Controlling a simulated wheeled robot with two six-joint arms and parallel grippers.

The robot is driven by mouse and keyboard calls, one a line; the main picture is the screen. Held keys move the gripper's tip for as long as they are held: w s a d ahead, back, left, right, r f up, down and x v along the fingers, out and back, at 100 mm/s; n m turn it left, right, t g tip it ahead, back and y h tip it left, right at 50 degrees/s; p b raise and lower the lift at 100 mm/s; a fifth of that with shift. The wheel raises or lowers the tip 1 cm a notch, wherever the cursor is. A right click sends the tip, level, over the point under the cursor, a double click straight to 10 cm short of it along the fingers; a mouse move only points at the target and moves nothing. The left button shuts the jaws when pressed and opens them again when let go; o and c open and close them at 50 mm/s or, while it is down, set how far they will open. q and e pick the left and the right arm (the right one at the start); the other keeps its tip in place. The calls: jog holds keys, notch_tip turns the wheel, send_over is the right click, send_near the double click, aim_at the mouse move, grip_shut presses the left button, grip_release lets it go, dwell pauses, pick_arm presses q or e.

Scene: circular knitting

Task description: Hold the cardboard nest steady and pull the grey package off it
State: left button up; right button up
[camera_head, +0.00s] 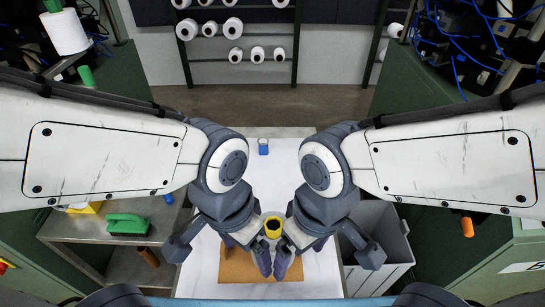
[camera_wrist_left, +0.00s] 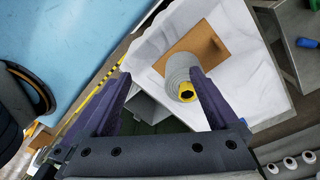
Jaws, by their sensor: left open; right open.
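The brown cardboard nest (camera_head: 240,266) lies flat on the white table top below my grippers. It also shows in the left wrist view (camera_wrist_left: 205,45). The grey package is a cylinder with a yellow core (camera_head: 273,227), which shows between my two wrists; its grey body (camera_wrist_left: 182,72) is clear in the left wrist view, at the nest's edge. Whether it is seated in the nest, I cannot tell. My left gripper (camera_head: 246,252) is open, with the package near its right finger in its wrist view. My right gripper (camera_head: 300,252) is open over the nest's right side. Contact is unclear.
A small blue-and-white object (camera_head: 263,147) stands at the back of the white table (camera_head: 275,170). A grey open bin (camera_head: 385,230) is to the right. A metal side table (camera_head: 75,227) with a green tool (camera_head: 127,224) is to the left. The back of the white table is mostly clear.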

pick_arm(q)
jog(key=w+d+f+m+p, duration=0.1)
jog(key=w+d+m+p, duration=0.15)
jog(key=w+m, duration=0.4)
jog(key=m+y, duration=0.1)
jog(key=m, duration=0.3)
send_over(273, 224)
notch_tip(273, 224, down, 4)
jog(key=shift+f, duration=0.4)
notch_tip(273, 224, down, 10)
jog(key=shift+f+p, duration=0.1)
jog(key=shift+p, duration=0.9)
jog(key=c, duration=1.2)
jog(key=o, duration=1.2)
